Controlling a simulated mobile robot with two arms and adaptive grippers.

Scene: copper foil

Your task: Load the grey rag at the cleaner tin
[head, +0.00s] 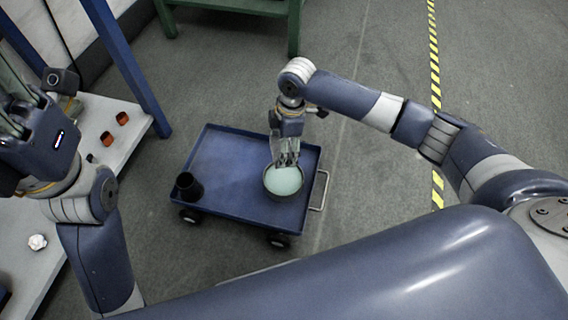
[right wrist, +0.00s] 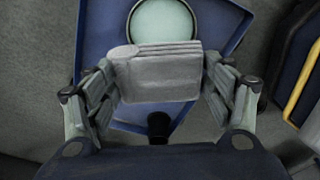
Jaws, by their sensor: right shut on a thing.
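The cleaner tin (head: 284,182) is a round, dark-rimmed tin with pale green contents. It stands on the right part of a blue cart (head: 228,160). My right gripper (head: 285,160) points down at the tin's far edge in the head view. It is shut on the folded grey rag (right wrist: 157,75), which spans its two fingers in the right wrist view. The tin (right wrist: 164,22) shows just beyond the rag there, its near edge covered. I cannot tell whether rag and tin touch. My left gripper (head: 14,112) is at the far left, its fingers partly cut off.
A black cup (head: 188,186) stands at the cart's left front corner. The cart has a raised rim and a handle (head: 319,190) on the right. A pale bench (head: 100,108) at left holds orange pieces (head: 115,128) and a crumpled white piece (head: 37,242). The cart's middle is clear.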

